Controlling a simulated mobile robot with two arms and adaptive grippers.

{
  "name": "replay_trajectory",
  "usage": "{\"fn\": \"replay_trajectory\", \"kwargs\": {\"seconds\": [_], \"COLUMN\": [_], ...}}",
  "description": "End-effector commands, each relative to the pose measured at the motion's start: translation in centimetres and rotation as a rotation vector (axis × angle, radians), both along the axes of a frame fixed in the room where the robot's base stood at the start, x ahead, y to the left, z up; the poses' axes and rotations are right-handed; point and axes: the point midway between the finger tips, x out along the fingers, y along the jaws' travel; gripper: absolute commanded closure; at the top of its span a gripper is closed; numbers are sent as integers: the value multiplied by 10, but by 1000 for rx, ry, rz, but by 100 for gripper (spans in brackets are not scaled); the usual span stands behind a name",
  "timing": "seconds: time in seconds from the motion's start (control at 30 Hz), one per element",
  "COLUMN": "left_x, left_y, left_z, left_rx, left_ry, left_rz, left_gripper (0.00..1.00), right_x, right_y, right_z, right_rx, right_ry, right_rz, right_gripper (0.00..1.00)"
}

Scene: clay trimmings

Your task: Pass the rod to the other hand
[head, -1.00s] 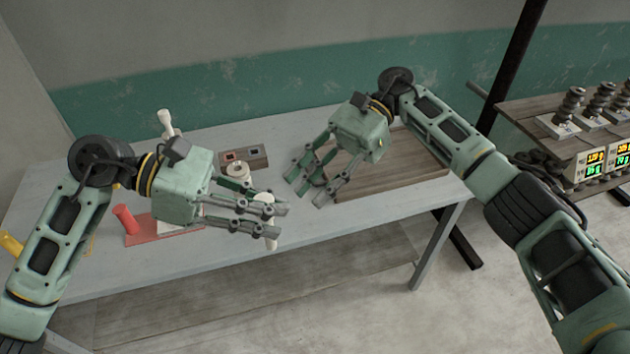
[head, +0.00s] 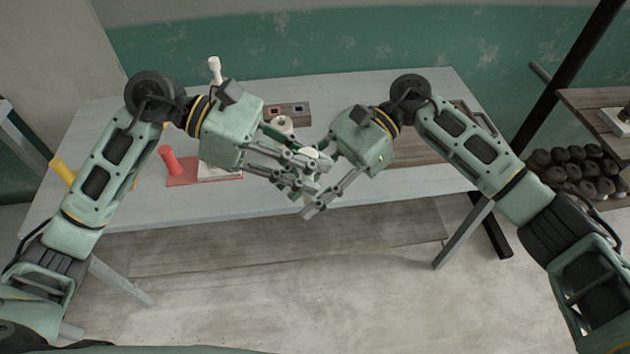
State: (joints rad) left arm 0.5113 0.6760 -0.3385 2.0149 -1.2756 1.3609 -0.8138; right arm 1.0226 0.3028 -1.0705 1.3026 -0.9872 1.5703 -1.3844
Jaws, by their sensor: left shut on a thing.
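The rod (head: 310,153) is pale and roughly upright, in the middle above the table's front edge. My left gripper (head: 308,172) comes in from the left and is shut on it. My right gripper (head: 306,198) comes in from the right. Its fingers reach down and left around the rod's lower part and overlap the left fingers in the picture. They look spread apart, and I cannot tell whether they touch the rod. Most of the rod's middle is hidden behind the crossing fingers.
A yellow cylinder (head: 62,170) is at the left edge. A shelf of dark weights stands right.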

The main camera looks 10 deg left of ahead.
Motion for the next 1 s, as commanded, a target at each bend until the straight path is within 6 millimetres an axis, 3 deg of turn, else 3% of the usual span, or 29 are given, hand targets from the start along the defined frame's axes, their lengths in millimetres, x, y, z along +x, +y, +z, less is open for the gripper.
{"fn": "replay_trajectory", "kwargs": {"seconds": [0.17, 0.6, 0.73, 0.77, 1.0], "left_x": [0, -1, -1, -1, -1], "left_y": [0, 0, -1, -1, -1], "left_z": [0, 0, 0, 0, 0], "left_rx": [0, -1, -2, -2, -1], "left_ry": [0, 0, 1, 2, 1], "left_rz": [0, -1, -3, -4, -3], "left_gripper": [100, 100, 100, 80, 59], "right_x": [0, 0, 1, 1, 1], "right_y": [0, 0, 0, 0, 0], "right_z": [0, 0, 0, 0, 0], "right_rx": [0, 0, 1, 1, 0], "right_ry": [0, 0, -1, -1, 0], "right_rz": [0, -1, -3, -3, -3], "right_gripper": [64, 100, 100, 100, 100]}}
